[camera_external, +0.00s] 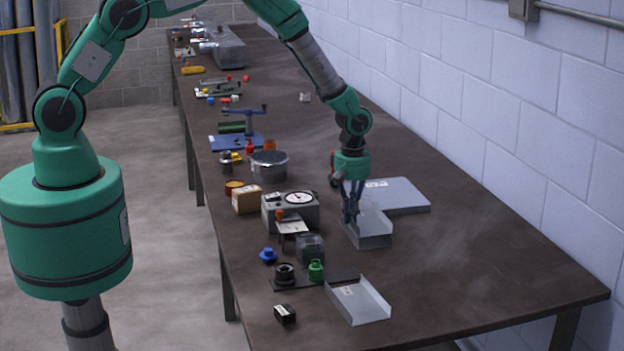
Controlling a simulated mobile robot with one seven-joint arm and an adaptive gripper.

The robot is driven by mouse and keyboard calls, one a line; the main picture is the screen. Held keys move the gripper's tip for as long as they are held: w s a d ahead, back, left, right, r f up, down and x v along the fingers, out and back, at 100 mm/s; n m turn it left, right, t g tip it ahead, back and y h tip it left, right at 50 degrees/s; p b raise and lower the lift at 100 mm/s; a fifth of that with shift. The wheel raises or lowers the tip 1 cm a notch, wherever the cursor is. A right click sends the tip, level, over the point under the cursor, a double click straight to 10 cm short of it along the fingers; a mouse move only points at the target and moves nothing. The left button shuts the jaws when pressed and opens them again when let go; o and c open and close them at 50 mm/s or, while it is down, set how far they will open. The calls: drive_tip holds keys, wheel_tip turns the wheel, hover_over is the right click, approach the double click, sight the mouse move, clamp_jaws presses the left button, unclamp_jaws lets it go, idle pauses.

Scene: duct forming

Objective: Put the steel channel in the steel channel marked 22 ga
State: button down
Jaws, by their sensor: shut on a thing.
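My gripper (350,213) points down and is shut on a steel channel (372,240), at its left side. The channel is a grey open trough on or just above the table; I cannot tell if it touches. Its back part is partly hidden by my gripper. A second steel channel (365,306) lies open side up near the front edge of the table. It has a small pale label (348,291) on its left side, too small to read, so I cannot confirm the 22 ga mark.
A flat grey sheet (402,196) with a label lies right behind the held channel. The table (490,275) is bare on the right, up to the wall.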

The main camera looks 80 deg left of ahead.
drive_tip(key=shift+f+b, duration=0.35)
drive_tip(key=shift+f, duration=0.1)
drive_tip(key=c, duration=1.9)
unclamp_jaws()
drive_tip(key=shift+r, duration=0.15)
drive_tip(key=shift+r+p, duration=0.45)
drive_tip(key=shift+p, duration=0.1)
wheel_tip(320, 180, up, 12)
drive_tip(key=shift+b, duration=0.6)
